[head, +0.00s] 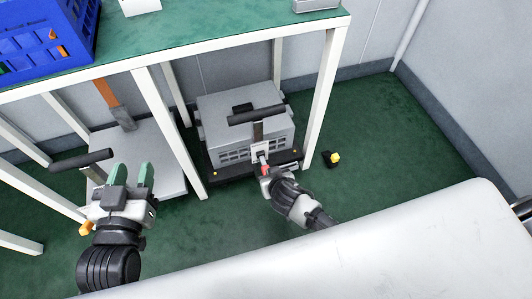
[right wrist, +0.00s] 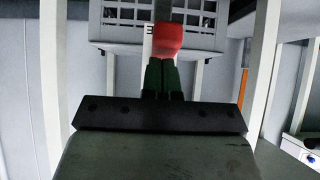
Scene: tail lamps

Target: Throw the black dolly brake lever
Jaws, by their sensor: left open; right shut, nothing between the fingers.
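The black dolly (head: 237,177) stands under the bench with a grey slotted box (head: 222,122) on it and a black T-handle (head: 256,115) at its front. Its brake lever (head: 264,160) has a red end and rises at the front edge; the red end also shows in the right wrist view (right wrist: 168,40). My right gripper (head: 268,177) is shut and empty, its green fingertips (right wrist: 161,68) right at the red end. I cannot tell whether they touch it. My left gripper (head: 131,176) is open and empty, at the left near another T-handle.
A pale dolly (head: 145,160) with a black T-handle (head: 82,159) stands at the left. White legs hold up the green bench (head: 200,27), which bears a blue crate (head: 45,40). A small black and yellow object (head: 333,159) lies on the floor, with clear floor to its right.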

